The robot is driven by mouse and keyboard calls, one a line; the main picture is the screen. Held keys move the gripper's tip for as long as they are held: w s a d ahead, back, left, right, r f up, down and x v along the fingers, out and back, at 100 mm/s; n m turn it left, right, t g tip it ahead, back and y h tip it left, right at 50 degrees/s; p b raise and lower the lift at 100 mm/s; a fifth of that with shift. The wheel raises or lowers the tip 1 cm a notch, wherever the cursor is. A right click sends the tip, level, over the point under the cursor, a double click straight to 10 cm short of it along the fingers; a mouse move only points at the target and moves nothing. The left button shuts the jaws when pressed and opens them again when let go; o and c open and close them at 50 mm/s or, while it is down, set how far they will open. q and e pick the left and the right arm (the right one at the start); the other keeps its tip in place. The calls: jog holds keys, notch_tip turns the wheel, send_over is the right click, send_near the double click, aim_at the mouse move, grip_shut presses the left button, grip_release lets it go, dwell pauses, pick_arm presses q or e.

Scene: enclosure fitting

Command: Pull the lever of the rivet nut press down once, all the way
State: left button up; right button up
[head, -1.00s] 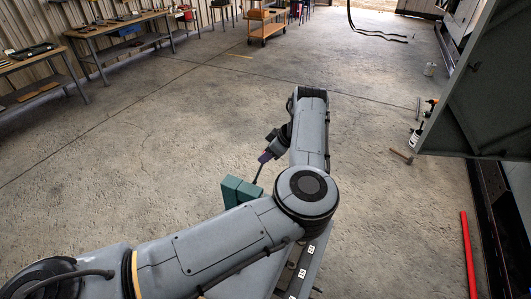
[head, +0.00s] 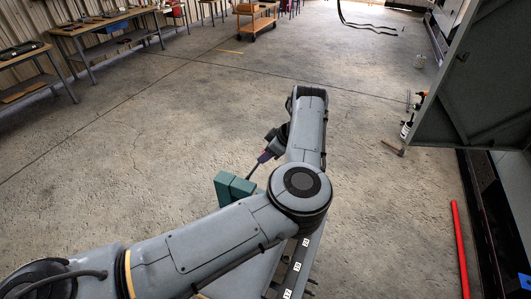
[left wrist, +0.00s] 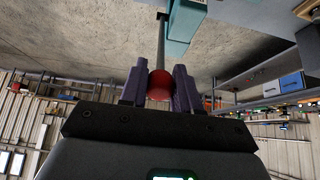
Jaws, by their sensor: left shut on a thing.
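The rivet nut press is a green block-shaped body (head: 234,186) left of my left arm's elbow in the head view. Its thin dark lever (head: 252,171) slants up and to the right from the body to my left gripper (head: 265,156). In the left wrist view, the lever's red knob (left wrist: 160,84) sits between the two dark fingers of my left gripper (left wrist: 160,88), which is shut on it. The grey lever rod (left wrist: 161,42) runs from the knob towards the teal press body (left wrist: 186,22). My left arm hides part of the press's stand. My right gripper is not in view.
A grey bench edge with numbered white labels (head: 297,266) lies under my left arm. A large grey-green panel (head: 470,95) stands at the right. A red pole (head: 459,248) and a hammer (head: 393,147) are on the right. Open concrete floor surrounds the press.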

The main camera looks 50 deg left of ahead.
pick_arm(q)
jog(key=shift+w+d+f, duration=0.1)
jog(key=shift+d, duration=0.05)
jog(key=shift+w+d+f, duration=0.25)
jog(key=shift+d+f, duration=0.05)
jog(key=shift+d, duration=0.15)
jog(key=shift+w+d+f, duration=0.25)
jog(key=shift+d+f, duration=0.05)
jog(key=shift+d, duration=0.15)
jog(key=shift+d+f, duration=0.1)
jog(key=shift+w+d+f+b, duration=0.45)
jog(key=shift+w+d+f, duration=0.05)
jog(key=shift+d+f, duration=0.3)
jog(key=shift+r, duration=0.1)
